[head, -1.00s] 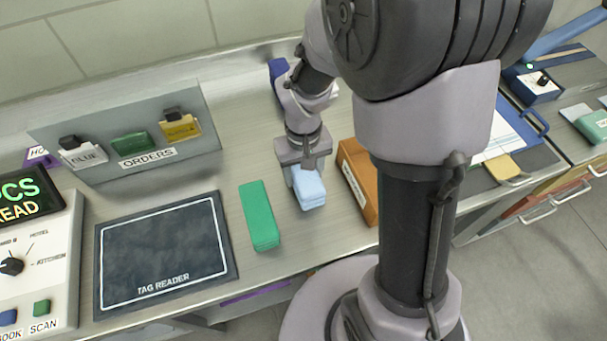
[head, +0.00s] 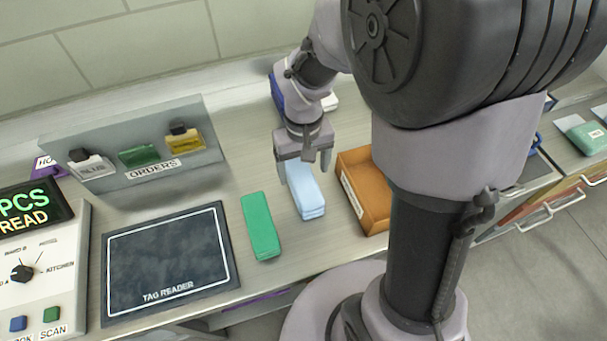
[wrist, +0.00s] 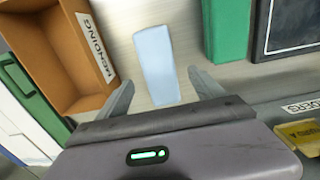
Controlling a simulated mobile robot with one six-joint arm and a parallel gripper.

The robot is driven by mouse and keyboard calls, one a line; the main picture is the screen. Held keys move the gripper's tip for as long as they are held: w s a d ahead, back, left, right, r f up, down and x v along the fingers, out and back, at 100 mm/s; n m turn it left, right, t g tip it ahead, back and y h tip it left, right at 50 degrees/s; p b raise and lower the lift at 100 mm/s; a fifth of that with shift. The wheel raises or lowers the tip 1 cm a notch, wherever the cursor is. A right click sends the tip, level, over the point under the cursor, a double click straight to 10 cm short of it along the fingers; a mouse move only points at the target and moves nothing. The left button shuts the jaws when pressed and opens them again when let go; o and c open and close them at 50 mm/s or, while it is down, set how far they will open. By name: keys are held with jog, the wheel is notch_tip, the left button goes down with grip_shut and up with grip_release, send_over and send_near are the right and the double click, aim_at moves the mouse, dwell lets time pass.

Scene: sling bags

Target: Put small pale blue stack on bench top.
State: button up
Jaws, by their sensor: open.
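The small pale blue stack (head: 307,198) lies on the metal bench top (head: 245,286), between a green stack and an orange-brown box. My gripper (head: 306,168) is open above the far end of the pale blue stack. In the wrist view the pale blue stack (wrist: 156,62) lies beyond and between the two spread fingertips (wrist: 160,84), with nothing held. Its near end shows between the fingers, and they look clear of its sides.
A green stack (head: 260,226) lies just left, beside the dark tag reader pad (head: 165,262). An open orange-brown box (head: 364,192) with a label stands close on the right. The grey orders rack (head: 200,178) stands at the back left. A dark blue thing is behind my gripper.

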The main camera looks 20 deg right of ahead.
aim_at(303, 181)
jog(key=s+a+r+m+t+y, duration=0.1)
jog(key=s+a+r+m+t, duration=0.1)
jog(key=s+r, duration=0.4)
jog(key=s+a+r+m+t+y+p, duration=0.1)
jog(key=s+a+r+m+t, duration=0.1)
jog(key=s+r, duration=0.5)
notch_tip(303, 181, up, 6)
jog(key=shift+f+t, duration=0.15)
jog(key=shift+t, duration=0.75)
notch_tip(303, 181, down, 3)
jog(key=b, duration=0.3)
jog(key=shift+w+f, duration=0.1)
